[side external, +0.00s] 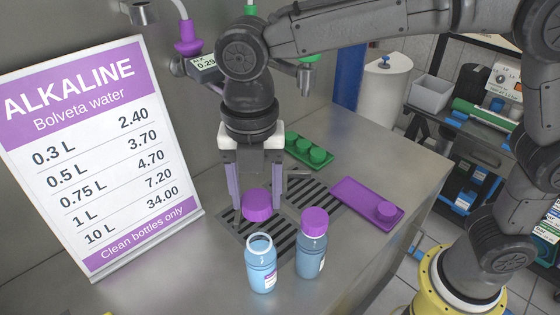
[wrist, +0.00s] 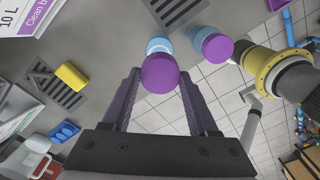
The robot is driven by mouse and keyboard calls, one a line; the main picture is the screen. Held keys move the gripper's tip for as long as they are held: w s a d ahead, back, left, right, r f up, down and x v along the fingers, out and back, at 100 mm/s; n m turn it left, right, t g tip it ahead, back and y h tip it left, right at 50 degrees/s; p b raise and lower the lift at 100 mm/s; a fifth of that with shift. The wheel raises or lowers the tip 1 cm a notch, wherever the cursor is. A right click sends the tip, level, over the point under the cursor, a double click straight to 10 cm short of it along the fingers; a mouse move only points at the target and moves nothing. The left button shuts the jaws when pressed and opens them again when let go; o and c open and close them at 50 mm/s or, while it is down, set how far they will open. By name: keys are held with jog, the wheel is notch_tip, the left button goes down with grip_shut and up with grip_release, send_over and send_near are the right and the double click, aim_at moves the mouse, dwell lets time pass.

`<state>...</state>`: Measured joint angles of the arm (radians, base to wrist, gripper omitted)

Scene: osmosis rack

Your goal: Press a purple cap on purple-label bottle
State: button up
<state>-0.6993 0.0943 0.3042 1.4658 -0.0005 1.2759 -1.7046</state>
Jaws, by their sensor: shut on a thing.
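My gripper (side external: 257,207) points down and is shut on a purple cap (side external: 257,203), held between its fingertips. In the side view the cap is above and slightly left of the mouth of an uncapped blue bottle (side external: 262,268), with a small gap between them. This bottle stands upright and its label shows some purple. In the wrist view the held cap (wrist: 160,74) hides part of the blue bottle (wrist: 158,46) behind it. A second blue bottle (side external: 311,260) stands upright just to the right, wearing a purple cap (side external: 314,221).
A purple tray (side external: 352,193) with another purple cap (side external: 386,209) lies to the right. A green tray (side external: 293,139) with green caps is behind. A price sign (side external: 90,155) stands at left. A yellow block (wrist: 71,76) lies on the counter. Slotted grates (side external: 240,221) lie under the gripper.

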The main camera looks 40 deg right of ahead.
aim_at(260, 238)
jog(key=shift+s+a+f, duration=0.25)
jog(key=shift+s+a, duration=0.05)
jog(key=shift+f, duration=2.45)
jog(key=shift+f, duration=0.45)
jog(key=shift+f, duration=0.25)
jog(key=o, duration=0.6)
jog(key=shift+c, duration=0.2)
jog(key=c, duration=0.6)
jog(key=shift+f, duration=0.6)
